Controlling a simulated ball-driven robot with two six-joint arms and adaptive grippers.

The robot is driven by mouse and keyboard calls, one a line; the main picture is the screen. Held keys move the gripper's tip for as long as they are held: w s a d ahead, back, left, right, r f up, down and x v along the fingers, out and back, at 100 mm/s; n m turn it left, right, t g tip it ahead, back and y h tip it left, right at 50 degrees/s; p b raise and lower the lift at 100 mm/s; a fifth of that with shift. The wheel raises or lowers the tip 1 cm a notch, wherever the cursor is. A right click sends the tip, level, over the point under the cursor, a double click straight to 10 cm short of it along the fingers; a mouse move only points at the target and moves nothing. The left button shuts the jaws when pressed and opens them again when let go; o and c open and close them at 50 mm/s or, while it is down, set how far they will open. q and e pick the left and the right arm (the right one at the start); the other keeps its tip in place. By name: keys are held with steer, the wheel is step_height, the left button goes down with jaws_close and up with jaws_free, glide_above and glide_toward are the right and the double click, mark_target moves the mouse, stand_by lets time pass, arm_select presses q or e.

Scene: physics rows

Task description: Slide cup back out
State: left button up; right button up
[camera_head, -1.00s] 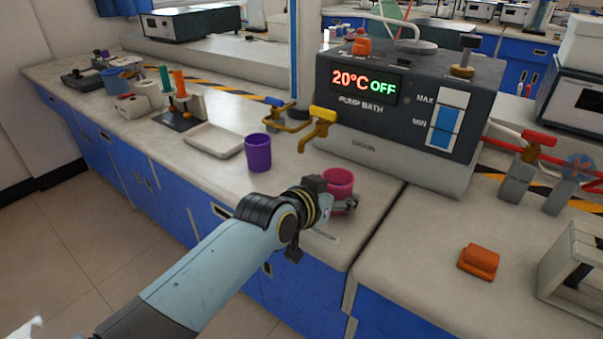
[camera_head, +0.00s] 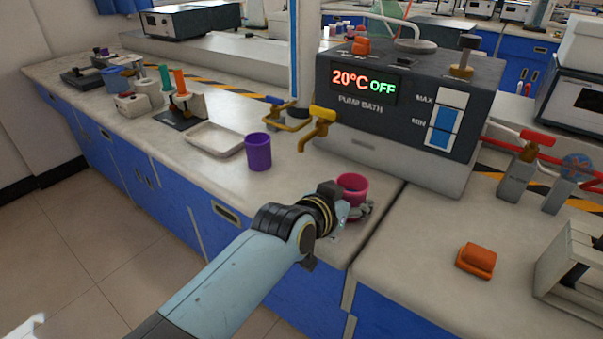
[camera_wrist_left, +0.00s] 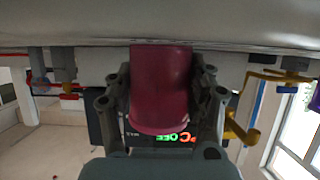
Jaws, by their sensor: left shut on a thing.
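The pink-red cup (camera_head: 352,186) stands upright on the bench, in front of the pump bath and near the front edge. My left gripper (camera_head: 357,211) is shut on it from the front left. In the left wrist view the cup (camera_wrist_left: 161,88) sits between both fingers (camera_wrist_left: 163,100), one along each side, and the picture is upside down. The gripper hides the cup's lower part in the head view. A purple cup (camera_head: 258,152) stands to the left, apart from the gripper. My right gripper is not in view.
The pump bath (camera_head: 400,110) reads 20°C OFF; its yellow tap (camera_head: 318,126) juts out behind and left of the held cup. A white tray (camera_head: 214,139) lies farther left. An orange block (camera_head: 477,261) sits on the bench at right. A dark seam runs right of the cup.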

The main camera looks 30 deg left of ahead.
arm_select(q)
steer(key=o, duration=0.9)
steer(key=shift+s+r+p, duration=0.4)
steer(key=shift+s+p, duration=0.15)
steer(key=shift+p, duration=0.15)
steer(key=p+v, duration=0.2)
steer(key=v, duration=0.1)
steer(key=shift+s+a+p, duration=0.1)
steer(key=shift+p, duration=0.25)
steer(key=shift+p+v, duration=1.25)
steer(key=shift+v, duration=0.65)
steer(key=shift+s+r, duration=0.15)
steer(key=shift+s, duration=0.15)
